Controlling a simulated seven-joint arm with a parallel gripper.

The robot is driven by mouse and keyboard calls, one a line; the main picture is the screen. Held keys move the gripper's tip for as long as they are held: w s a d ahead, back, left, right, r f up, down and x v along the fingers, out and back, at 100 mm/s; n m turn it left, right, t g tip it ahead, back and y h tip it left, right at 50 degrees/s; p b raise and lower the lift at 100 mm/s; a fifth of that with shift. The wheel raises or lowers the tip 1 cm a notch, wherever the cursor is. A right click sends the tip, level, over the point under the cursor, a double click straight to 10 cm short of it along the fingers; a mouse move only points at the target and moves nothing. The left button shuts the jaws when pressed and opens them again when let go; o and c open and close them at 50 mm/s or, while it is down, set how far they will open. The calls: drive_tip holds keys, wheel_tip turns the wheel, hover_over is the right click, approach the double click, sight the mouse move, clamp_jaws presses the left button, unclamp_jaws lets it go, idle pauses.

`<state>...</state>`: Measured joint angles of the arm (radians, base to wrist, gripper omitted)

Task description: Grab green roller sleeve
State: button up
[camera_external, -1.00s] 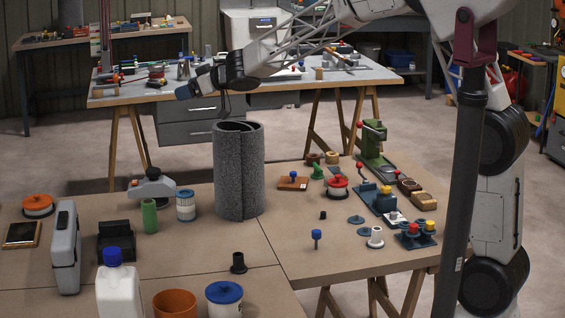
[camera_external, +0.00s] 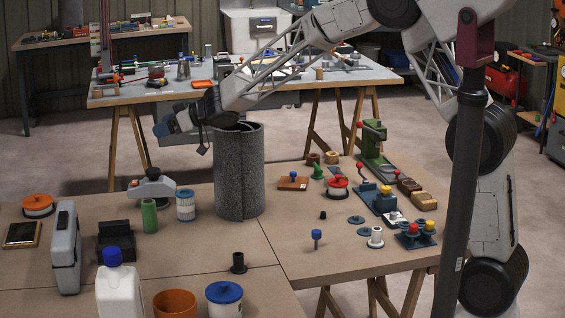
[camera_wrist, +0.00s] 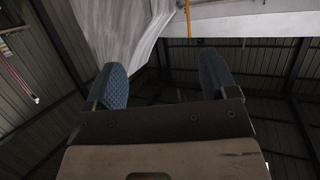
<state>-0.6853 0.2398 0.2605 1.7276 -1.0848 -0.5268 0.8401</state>
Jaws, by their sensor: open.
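The green roller sleeve (camera_external: 149,216) stands upright on the near table, between a black holder and a white ribbed filter. My gripper (camera_external: 160,130) is above and behind the table in the external view, left of the grey foam roll's top and well above the sleeve. In the wrist view my gripper (camera_wrist: 158,85) shows two blue padded fingers spread apart with nothing between them. The wrist view does not show the sleeve.
The tall grey foam roll (camera_external: 238,172) stands close to my forearm. Around the sleeve are the ribbed filter (camera_external: 186,206), a black holder (camera_external: 116,240), a grey sander-like tool (camera_external: 152,186) and a grey case (camera_external: 65,248). A white jug (camera_external: 118,290) stands in front.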

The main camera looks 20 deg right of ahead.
approach(151, 202)
drive_tip(key=w+x, duration=0.1)
drive_tip(key=x, duration=0.2)
drive_tip(key=shift+s+f, duration=0.15)
drive_tip(key=shift+x, duration=1.35)
drive_tip(key=shift+x, duration=2.55)
drive_tip(key=shift+s+a, duration=0.1)
drive_tip(key=shift+s, duration=0.05)
drive_tip(key=shift+c, duration=0.2)
drive_tip(key=c, duration=1)
